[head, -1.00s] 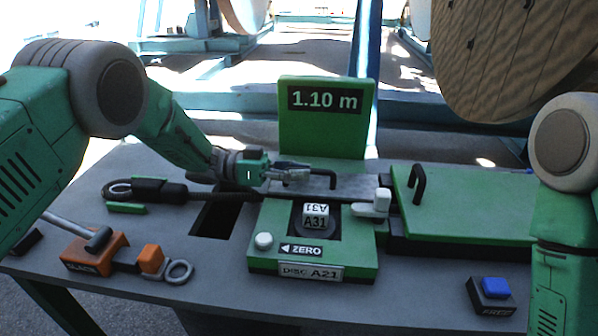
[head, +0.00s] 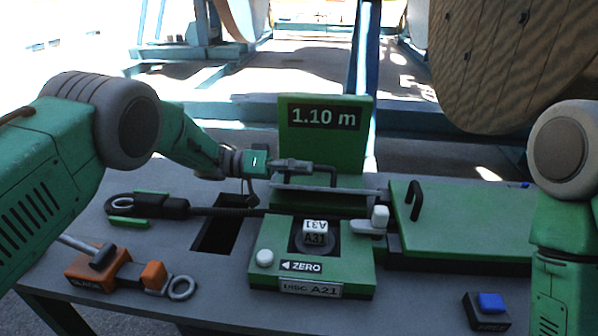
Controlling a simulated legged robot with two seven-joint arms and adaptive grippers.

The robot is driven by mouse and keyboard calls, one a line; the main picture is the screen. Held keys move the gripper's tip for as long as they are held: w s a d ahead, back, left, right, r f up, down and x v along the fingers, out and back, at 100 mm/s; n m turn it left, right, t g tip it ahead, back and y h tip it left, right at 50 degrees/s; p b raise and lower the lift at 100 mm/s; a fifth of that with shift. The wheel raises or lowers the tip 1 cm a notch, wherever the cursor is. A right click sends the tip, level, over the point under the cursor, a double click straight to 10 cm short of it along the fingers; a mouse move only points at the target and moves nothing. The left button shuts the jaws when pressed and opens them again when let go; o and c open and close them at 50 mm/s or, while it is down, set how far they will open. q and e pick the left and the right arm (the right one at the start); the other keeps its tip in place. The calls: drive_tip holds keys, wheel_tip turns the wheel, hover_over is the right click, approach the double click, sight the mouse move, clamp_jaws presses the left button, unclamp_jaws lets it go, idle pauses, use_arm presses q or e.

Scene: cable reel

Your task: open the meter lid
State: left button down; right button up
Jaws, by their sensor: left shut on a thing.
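The meter is a green box with a ZERO label (head: 302,266) and an upright display (head: 325,118) reading 1.10 m. Its grey lid (head: 350,191) shows almost edge-on, its front edge raised clear of the body. A dark bent handle (head: 326,169) stands on the lid. My left gripper (head: 292,166) is shut at the left part of this handle; the fingers hide the exact contact.
A white-knobbed latch (head: 380,216) is beside the meter. A green cover (head: 465,215) with a black handle lies to the right. A blue button (head: 491,302), an orange tool (head: 115,269) and a black cable (head: 225,212) over a dark slot are on the grey table.

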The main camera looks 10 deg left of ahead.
use_arm(q)
drive_tip(key=shift+d, duration=0.4)
drive_tip(key=shift+f, duration=0.1)
drive_tip(key=c, duration=1.6)
unclamp_jaws()
drive_tip(key=shift+d, duration=0.45)
drive_tip(key=a, duration=1.1)
drive_tip(key=shift+w+a, duration=0.2)
drive_tip(key=shift+a, duration=0.15)
